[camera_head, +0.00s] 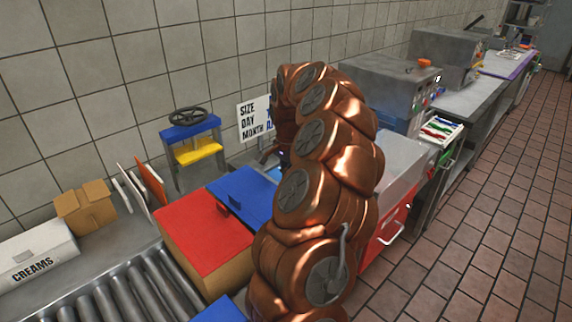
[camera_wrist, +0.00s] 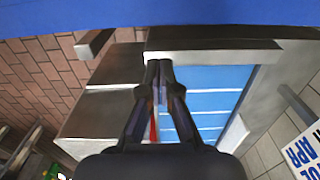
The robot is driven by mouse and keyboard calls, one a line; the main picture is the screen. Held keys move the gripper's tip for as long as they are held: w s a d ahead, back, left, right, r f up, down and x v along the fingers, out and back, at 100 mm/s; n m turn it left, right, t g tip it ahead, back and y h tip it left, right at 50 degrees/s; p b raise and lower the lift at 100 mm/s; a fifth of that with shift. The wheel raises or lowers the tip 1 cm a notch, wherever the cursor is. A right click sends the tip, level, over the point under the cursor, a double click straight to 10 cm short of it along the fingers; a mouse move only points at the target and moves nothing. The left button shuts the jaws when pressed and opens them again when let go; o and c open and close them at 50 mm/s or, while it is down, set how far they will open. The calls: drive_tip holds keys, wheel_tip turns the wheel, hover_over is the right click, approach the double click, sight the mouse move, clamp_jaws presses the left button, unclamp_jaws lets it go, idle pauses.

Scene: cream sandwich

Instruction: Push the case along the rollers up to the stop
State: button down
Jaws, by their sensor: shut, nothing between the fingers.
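My gripper (camera_wrist: 160,70) shows in the wrist view with its two fingers together and nothing between them. A blue surface (camera_wrist: 160,13) spans the top of that view, past the fingertips; I cannot tell if they touch it. In the head view my copper arm hides most of the gripper. A cardboard case with a red top (camera_head: 205,235) stands at the right end of the metal rollers (camera_head: 125,292), with a blue-topped case (camera_head: 246,192) right behind it. I cannot tell which is the task's case. A grey metal bar (camera_wrist: 215,57) lies across the wrist view; whether it is the stop is unclear.
A white CREAMS box (camera_head: 35,258) and a small cardboard box (camera_head: 82,205) stand left, by the wall. A blue and yellow stand (camera_head: 192,140) and a sign (camera_head: 253,120) are behind the cases. Steel machines (camera_head: 385,85) line the wall; tiled floor (camera_head: 500,180) is clear at right.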

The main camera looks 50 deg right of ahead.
drive_tip(key=a, duration=0.1)
drive_tip(key=a+f+p, duration=0.2)
drive_tip(key=a, duration=0.1)
drive_tip(key=shift+w+f, duration=0.1)
drive_tip(key=shift+w, duration=0.15)
idle(0.4)
